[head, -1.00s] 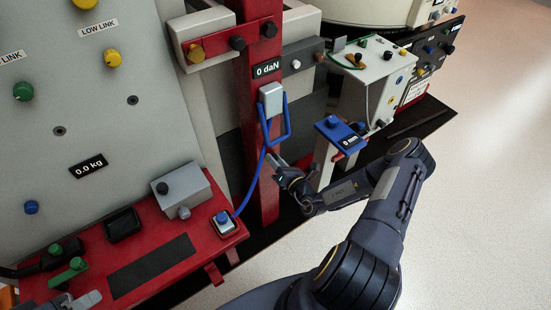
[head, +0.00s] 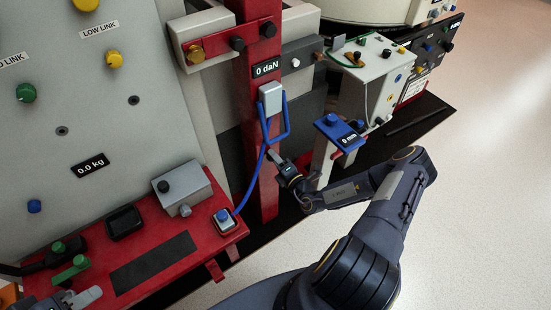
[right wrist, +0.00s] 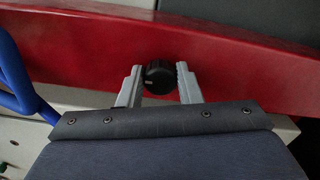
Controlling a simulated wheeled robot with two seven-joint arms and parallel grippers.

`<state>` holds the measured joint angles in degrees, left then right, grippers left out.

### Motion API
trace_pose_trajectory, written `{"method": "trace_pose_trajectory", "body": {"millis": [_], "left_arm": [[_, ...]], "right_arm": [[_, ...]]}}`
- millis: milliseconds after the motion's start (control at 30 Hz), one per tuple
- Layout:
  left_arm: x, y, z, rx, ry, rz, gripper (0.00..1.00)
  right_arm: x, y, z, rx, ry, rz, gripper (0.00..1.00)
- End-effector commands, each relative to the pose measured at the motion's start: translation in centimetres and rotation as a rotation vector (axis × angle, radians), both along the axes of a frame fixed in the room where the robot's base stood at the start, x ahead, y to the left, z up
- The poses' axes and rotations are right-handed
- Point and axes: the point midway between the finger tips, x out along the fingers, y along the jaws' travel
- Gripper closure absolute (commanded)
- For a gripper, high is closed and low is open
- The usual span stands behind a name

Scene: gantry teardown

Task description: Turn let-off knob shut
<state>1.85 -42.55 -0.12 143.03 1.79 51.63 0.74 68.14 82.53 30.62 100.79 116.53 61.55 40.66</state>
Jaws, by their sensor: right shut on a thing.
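A small black knob (right wrist: 159,77) sits on the red upright in the right wrist view, with a short pale mark on the left of its face. I take it for the let-off knob; no label on it is readable. My right gripper (right wrist: 160,84) is shut on it, one grey finger on each side. In the head view my right gripper (head: 272,156) is at the red post (head: 262,195), below the blue loop handle, and hides the knob. My left gripper (head: 88,298) is at the lower left, near a green knob (head: 70,268); its jaw gap is unclear.
A blue handle (head: 287,122) and a blue cable hang close above my right gripper. A red shelf (head: 225,243) carries a grey box (head: 183,188) at left. The floor at right is clear.

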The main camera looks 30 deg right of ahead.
Motion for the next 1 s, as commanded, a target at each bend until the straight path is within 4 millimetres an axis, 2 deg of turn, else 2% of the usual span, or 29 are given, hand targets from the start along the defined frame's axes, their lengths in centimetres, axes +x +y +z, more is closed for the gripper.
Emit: {"method": "trace_pose_trajectory", "body": {"millis": [433, 467, 600, 867, 1000], "left_arm": [[0.0, 0.0, 0.0, 0.0, 0.0, 0.0, 0.64], [0.0, 0.0, 0.0, 0.0, 0.0, 0.0, 0.64], [0.0, 0.0, 0.0, 0.0, 0.0, 0.0, 0.64], [0.0, 0.0, 0.0, 0.0, 0.0, 0.0, 0.64], [0.0, 0.0, 0.1, 0.0, 0.0, 0.0, 0.64]], "right_arm": [[-0.1, 0.0, -0.1, 0.012, 0.005, 0.0, 0.91], [-0.1, 0.0, -0.1, 0.012, 0.005, 0.0, 0.65], [-0.1, 0.0, -0.1, 0.01, 0.004, 0.0, 0.47], [-0.1, 0.0, 0.0, 0.009, 0.002, 0.0, 0.47], [-1.1, -0.2, -0.1, 0.009, 0.004, -0.001, 0.47]]}}
